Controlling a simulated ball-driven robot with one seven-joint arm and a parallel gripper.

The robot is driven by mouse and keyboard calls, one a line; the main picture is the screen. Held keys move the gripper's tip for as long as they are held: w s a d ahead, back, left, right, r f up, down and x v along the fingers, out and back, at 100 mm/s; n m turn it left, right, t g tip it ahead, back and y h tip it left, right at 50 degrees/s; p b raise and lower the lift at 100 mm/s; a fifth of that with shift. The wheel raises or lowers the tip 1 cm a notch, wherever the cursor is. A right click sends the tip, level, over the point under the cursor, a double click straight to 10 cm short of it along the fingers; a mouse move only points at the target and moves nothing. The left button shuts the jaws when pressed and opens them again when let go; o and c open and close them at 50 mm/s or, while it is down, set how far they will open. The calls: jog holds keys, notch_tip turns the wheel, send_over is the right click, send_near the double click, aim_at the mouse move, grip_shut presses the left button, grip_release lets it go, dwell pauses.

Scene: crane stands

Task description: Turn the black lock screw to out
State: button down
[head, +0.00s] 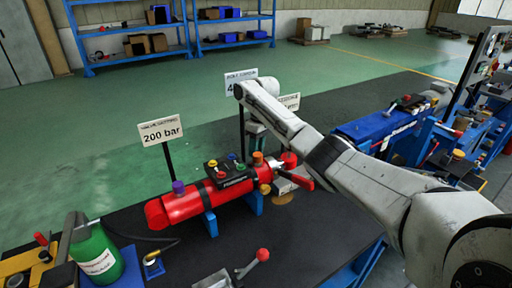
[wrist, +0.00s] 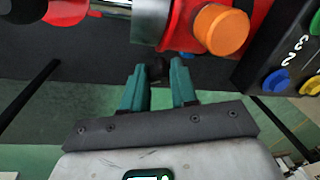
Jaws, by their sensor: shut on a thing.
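My gripper (wrist: 158,82) has green fingers closed on a small dark round knob, the black lock screw (wrist: 157,68), at the lower edge of the red cylinder unit in the wrist view. Only part of the screw shows between the fingertips. In the head view my arm reaches down behind the right end of the red cylinder (head: 180,208), and my gripper (head: 257,135) is partly hidden there. The screw cannot be made out in the head view. An orange knob (wrist: 221,29) sits right of the fingers in the wrist view; it also shows in the head view (head: 257,158).
A black panel with coloured knobs (head: 228,175) sits on the cylinder. A "200 bar" sign (head: 161,132) stands behind it. A green bottle (head: 95,255) is at the left, and a red-knobbed lever (head: 262,255) at the front. A blue unit (head: 375,126) stands at the right.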

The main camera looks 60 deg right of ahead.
jog(key=n+b, duration=0.1)
jog(key=n+y+b, duration=0.1)
jog(key=b, duration=0.1)
jog(key=shift+w+d+f+n+y, duration=0.1)
jog(key=shift+f+n+y, duration=0.2)
jog(key=shift+n, duration=0.1)
jog(key=n+b, duration=0.1)
jog(key=b, duration=0.3)
jog(key=shift+n+y, duration=0.3)
jog(key=shift+y, duration=0.1)
jog(key=shift+r+n+y+b, duration=0.3)
jog(key=shift+n+b, duration=0.1)
jog(key=shift+b, duration=0.7)
jog(key=c, duration=0.9)
grip_release()
jog(key=shift+r, duration=0.1)
